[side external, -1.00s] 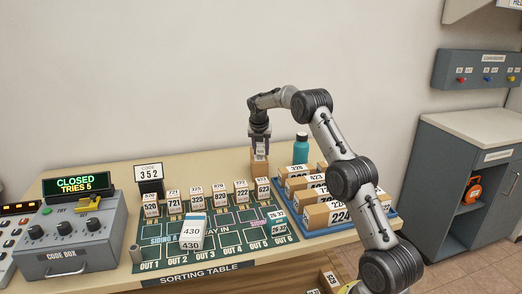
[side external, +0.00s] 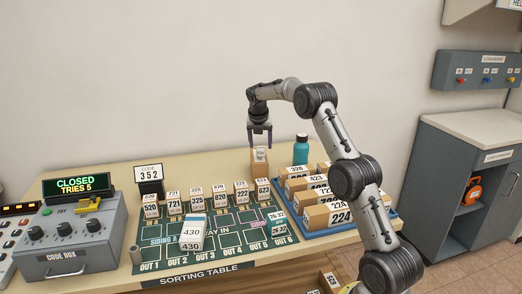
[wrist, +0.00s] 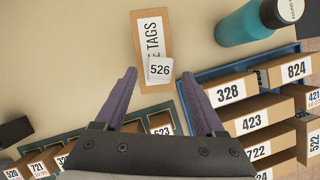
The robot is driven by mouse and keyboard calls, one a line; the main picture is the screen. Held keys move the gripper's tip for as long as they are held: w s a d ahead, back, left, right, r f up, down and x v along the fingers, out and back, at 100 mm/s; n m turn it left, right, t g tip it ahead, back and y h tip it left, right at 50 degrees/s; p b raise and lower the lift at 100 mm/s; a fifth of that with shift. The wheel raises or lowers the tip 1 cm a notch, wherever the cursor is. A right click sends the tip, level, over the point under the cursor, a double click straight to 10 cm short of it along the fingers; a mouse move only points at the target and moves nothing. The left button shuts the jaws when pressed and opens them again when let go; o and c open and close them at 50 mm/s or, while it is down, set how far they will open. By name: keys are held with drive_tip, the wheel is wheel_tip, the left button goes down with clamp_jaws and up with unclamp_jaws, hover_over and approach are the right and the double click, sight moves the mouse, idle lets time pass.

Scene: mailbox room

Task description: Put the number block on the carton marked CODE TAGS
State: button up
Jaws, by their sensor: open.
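The carton (side external: 259,168) is a small tan box at the back of the table; in the wrist view its label (wrist: 151,38) shows part of the wording, ending in TAGS. The number block (side external: 260,155), a small white block marked 526 in the wrist view (wrist: 159,69), rests on the carton, slightly turned and partly over the label. My gripper (side external: 260,144) is open and empty just above the block. In the wrist view its two purple fingers (wrist: 159,74) stand apart on either side, clear of the block.
A blue tray (side external: 352,227) of numbered boxes and a teal bottle (side external: 300,152) stand to the right. A green mat (side external: 216,241) with numbered boxes lies in front. A code box (side external: 75,240) reads CLOSED, TRIES 5; a sign (side external: 149,172) shows 352.

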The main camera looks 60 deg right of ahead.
drive_tip(key=v, duration=0.8)
drive_tip(key=s+a+r+m+t+y, duration=0.1)
drive_tip(key=s+a+r+m, duration=0.25)
drive_tip(key=a, duration=0.35)
drive_tip(key=s+a+r+m, duration=0.2)
drive_tip(key=s+a+m, duration=0.15)
drive_tip(key=a, duration=0.45)
drive_tip(key=s+a+r+m+t+y, duration=0.1)
drive_tip(key=s+a+r+m, duration=0.25)
drive_tip(key=a, duration=0.35)
drive_tip(key=s+a+f+m, duration=0.3)
drive_tip(key=s+a+m, duration=0.1)
drive_tip(key=s, duration=0.3)
drive_tip(key=s+a+f+m+t+y, duration=0.1)
drive_tip(key=s+a+f+m, duration=0.1)
drive_tip(key=s+a+m, duration=0.2)
drive_tip(key=s+a+f+m+y, duration=0.1)
drive_tip(key=s+a+f+m, duration=0.2)
drive_tip(key=s+a, duration=0.3)
drive_tip(key=s+m, duration=0.1)
drive_tip(key=s, duration=0.3)
drive_tip(key=shift+s+a+f+t, duration=0.15)
drive_tip(key=shift+s+f+t, duration=0.15)
drive_tip(key=shift+s+t, duration=0.1)
